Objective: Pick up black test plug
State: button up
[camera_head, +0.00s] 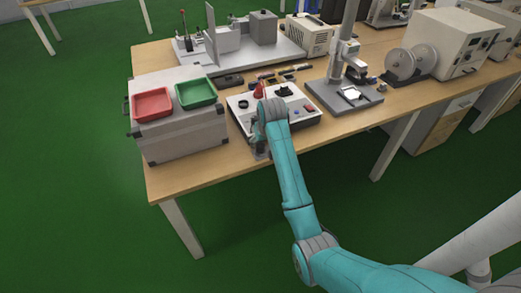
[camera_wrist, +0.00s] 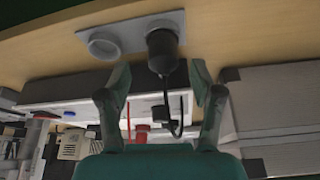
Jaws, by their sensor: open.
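The black test plug (camera_wrist: 162,52) is a dark round-ended cylinder in the wrist view, with a black cable (camera_wrist: 172,118) trailing from it. It sits at one end of a grey socket plate (camera_wrist: 127,36), which also has an empty round socket (camera_wrist: 104,45). My gripper (camera_wrist: 160,74) is open, with one finger on each side of the plug and gaps showing between. In the head view my gripper (camera_head: 261,148) is low by the table's front edge, partly hidden by my arm. I cannot make out the plug at the gripper in the head view.
A white test box (camera_head: 307,117) with buttons stands behind my gripper on the wooden table (camera_head: 190,183). A grey case (camera_head: 185,140) to the left carries a red tray (camera_head: 151,104) and a green tray (camera_head: 196,93). A stand (camera_head: 345,100) is on the right.

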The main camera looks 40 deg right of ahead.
aim_at(261, 144)
jog(key=shift+x, duration=1.9)
jog(key=shift+a, duration=0.2)
grip_shut()
